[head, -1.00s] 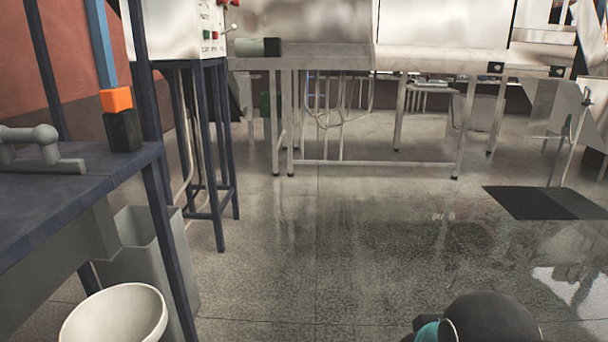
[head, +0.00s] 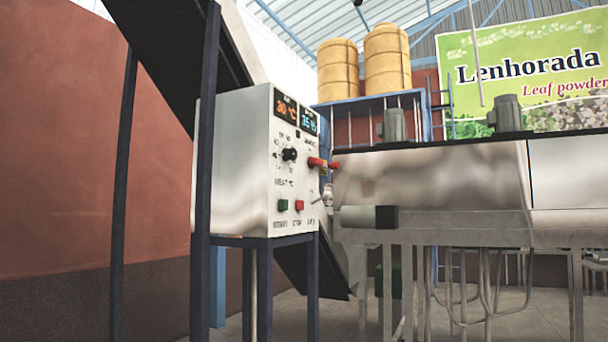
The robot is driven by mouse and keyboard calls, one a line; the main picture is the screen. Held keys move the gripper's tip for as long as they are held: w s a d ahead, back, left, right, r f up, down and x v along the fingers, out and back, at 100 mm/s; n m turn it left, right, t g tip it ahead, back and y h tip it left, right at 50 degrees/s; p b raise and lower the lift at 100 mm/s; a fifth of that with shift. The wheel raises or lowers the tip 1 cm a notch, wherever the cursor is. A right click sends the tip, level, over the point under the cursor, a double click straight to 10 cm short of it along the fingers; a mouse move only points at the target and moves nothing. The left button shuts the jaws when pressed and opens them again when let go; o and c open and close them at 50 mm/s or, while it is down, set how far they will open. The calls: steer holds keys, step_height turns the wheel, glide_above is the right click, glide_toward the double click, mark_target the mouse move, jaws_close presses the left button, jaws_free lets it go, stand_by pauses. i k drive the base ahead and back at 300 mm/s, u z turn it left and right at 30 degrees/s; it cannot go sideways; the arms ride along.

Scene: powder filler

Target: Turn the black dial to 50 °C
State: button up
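The black dial (head: 289,155) is on the front panel of a white control box (head: 232,165), left of centre in the head view. Scale marks surround it, but they are too small to read surely. Above it, an orange display (head: 286,107) reads 30 °C. A second, blue display (head: 309,121) sits to its right. A green button (head: 283,205) and a red button (head: 299,205) are below the dial. My gripper is not in view.
The box stands on a dark blue frame (head: 279,243), with a dark post (head: 206,170) close in front of its left side. A steel machine (head: 435,185) with a grey cylindrical motor (head: 369,217) stands to the right. Two yellow tanks (head: 388,57) stand behind.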

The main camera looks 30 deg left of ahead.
mark_target(288, 154)
steer(key=u, duration=0.65)
steer(key=i, duration=1.15)
steer(key=u, duration=1)
